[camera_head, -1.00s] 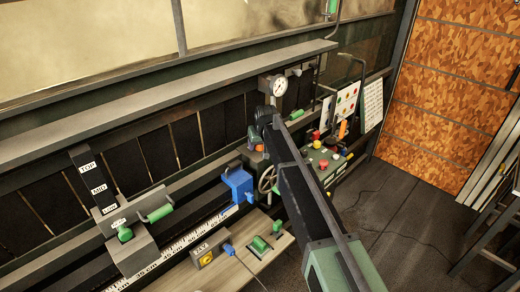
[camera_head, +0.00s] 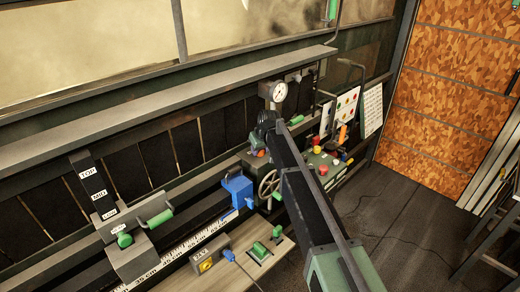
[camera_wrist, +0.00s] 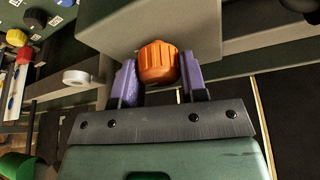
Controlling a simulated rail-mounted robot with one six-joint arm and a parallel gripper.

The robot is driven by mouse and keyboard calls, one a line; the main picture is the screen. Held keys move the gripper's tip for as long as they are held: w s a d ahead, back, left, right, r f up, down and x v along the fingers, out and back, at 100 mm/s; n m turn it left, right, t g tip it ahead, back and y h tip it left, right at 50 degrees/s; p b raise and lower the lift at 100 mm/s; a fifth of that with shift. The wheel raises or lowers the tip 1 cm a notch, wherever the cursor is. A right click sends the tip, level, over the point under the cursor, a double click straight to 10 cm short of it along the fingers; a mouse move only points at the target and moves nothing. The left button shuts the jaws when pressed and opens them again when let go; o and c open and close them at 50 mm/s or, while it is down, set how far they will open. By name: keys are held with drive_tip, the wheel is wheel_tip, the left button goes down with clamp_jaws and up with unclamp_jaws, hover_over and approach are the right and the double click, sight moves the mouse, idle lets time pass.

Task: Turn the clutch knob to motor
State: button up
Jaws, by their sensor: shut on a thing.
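An orange ribbed knob (camera_wrist: 158,62), which looks like the clutch knob, sits on the face of a grey box (camera_wrist: 205,30) in the wrist view. My gripper (camera_wrist: 159,74) is shut on it, with one purple finger on each side, touching or very nearly touching. No label or motor mark shows by the knob, so its setting cannot be read. In the head view a small orange spot (camera_head: 261,153) shows at the far end of my arm; my fingers there are mostly hidden by the arm.
A spoked handwheel (camera_head: 268,184) and a blue block (camera_head: 238,189) lie close to my arm. A pressure gauge (camera_head: 279,91) stands just above it. A control panel with coloured buttons (camera_head: 322,168) is to the right. Open floor (camera_head: 400,220) lies at right.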

drive_tip(key=n+g+y, duration=0.1)
drive_tip(key=n, duration=0.3)
drive_tip(key=shift+n+g+y, duration=0.3)
drive_tip(key=shift+n+g, duration=0.5)
drive_tip(key=shift+n, duration=1.3)
drive_tip(key=o, duration=0.9)
drive_tip(key=shift+r, duration=0.1)
drive_tip(key=p+v, duration=1)
drive_tip(key=shift+d+r, duration=0.2)
drive_tip(key=shift+d, duration=0.05)
